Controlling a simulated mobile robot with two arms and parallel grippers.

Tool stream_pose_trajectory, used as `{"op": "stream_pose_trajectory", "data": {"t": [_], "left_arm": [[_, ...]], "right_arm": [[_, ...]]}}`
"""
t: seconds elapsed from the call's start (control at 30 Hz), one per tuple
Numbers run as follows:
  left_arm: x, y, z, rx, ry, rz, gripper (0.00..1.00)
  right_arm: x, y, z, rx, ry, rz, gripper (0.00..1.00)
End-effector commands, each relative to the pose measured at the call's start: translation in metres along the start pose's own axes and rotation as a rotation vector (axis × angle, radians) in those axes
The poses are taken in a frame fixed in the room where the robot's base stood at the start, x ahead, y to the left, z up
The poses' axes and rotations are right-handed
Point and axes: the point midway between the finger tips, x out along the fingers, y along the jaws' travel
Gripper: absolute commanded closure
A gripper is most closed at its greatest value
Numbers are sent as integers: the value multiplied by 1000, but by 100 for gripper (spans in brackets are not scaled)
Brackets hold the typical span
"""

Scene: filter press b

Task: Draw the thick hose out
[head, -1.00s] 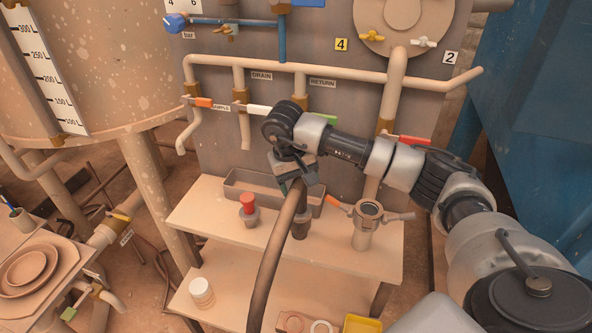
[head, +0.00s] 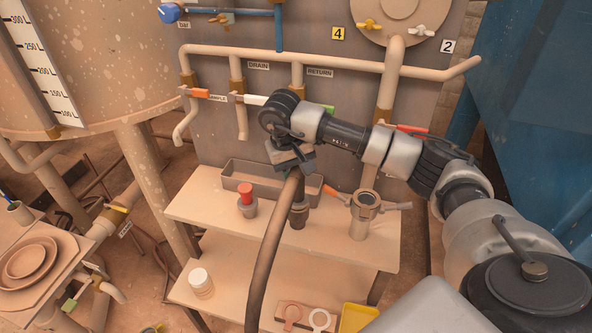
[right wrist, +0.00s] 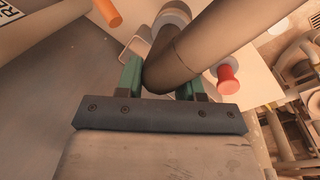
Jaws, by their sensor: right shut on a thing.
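The thick hose (head: 267,255) is brown and curves from my right gripper down to the bottom of the head view. My right gripper (head: 293,168) is shut on the hose near its upper end, above the bench. In the right wrist view the hose (right wrist: 205,45) lies between the green fingertips (right wrist: 161,82). A dark upright fitting (head: 298,215) stands on the bench just right of the hose; I cannot tell whether the hose joins it. My left gripper is not in view.
The bench (head: 205,205) carries a long tray (head: 232,181), a red-topped fitting (head: 246,200) and a metal coupling with side levers (head: 362,215). Behind is a panel with pipes (head: 345,66) and coloured valve handles. A white jar (head: 200,283) stands on the lower shelf. A tank (head: 105,75) stands left.

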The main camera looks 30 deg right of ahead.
Motion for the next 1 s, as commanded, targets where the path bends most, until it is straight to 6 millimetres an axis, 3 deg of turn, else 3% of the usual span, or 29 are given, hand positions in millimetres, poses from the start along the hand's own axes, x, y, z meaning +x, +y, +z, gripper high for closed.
{"op": "stream_pose_trajectory", "data": {"t": [1.0], "left_arm": [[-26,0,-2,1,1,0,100]], "right_arm": [[-43,8,0,1,1,0,96]]}}
